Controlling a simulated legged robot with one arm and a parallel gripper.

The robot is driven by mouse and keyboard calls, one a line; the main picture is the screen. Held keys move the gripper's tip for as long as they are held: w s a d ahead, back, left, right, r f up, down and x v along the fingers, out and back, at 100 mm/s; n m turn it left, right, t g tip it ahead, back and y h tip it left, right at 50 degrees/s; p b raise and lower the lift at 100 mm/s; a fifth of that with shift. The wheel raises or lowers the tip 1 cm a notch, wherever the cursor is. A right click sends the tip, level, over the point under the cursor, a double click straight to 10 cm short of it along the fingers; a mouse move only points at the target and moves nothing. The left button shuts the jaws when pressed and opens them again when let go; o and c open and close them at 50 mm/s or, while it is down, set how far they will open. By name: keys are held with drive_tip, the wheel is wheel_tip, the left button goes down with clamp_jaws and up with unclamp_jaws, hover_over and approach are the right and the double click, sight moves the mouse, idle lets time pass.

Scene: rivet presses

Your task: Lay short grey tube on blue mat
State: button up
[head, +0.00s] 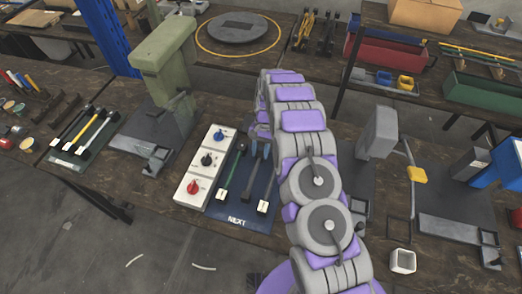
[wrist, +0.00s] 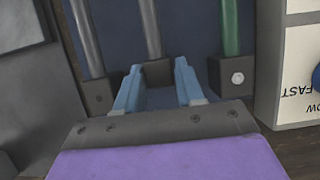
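The blue mat (head: 226,214) lies on the near bench, marked NEXT. A green tube (head: 232,168) and two grey tubes lie on it, with dark end blocks. In the wrist view the middle grey tube (wrist: 149,28) has its end block (wrist: 157,72) in line with the gap between my fingertips. The other grey tube (wrist: 86,40) is to its left, and the green tube (wrist: 231,28) to its right. I cannot tell which grey tube is the short one.
A white switch box (head: 205,160) stands directly left of the mat. A green press (head: 165,60) is behind it, and a grey press (head: 378,135) is right of my arm. A tool mat (head: 70,160) lies farther left. A square white cup (head: 403,261) stands at the front right.

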drive_tip(key=o, duration=0.4)
drive_tip(key=shift+a, duration=0.45)
drive_tip(key=shift+d, duration=0.3)
drive_tip(key=shift+w+d+r, duration=0.1)
drive_tip(key=shift+w+r, duration=0.05)
drive_tip(key=shift+r, duration=0.15)
drive_tip(key=shift+a+p+v, duration=0.2)
drive_tip(key=shift+p+v, duration=0.4)
drive_tip(key=shift+v, duration=3.55)
drive_tip(key=shift+a+p+v, duration=0.15)
drive_tip(key=shift+p+v, duration=0.45)
drive_tip(key=shift+v, duration=3.5)
drive_tip(key=shift+r, duration=0.1)
drive_tip(key=shift+r, duration=0.1)
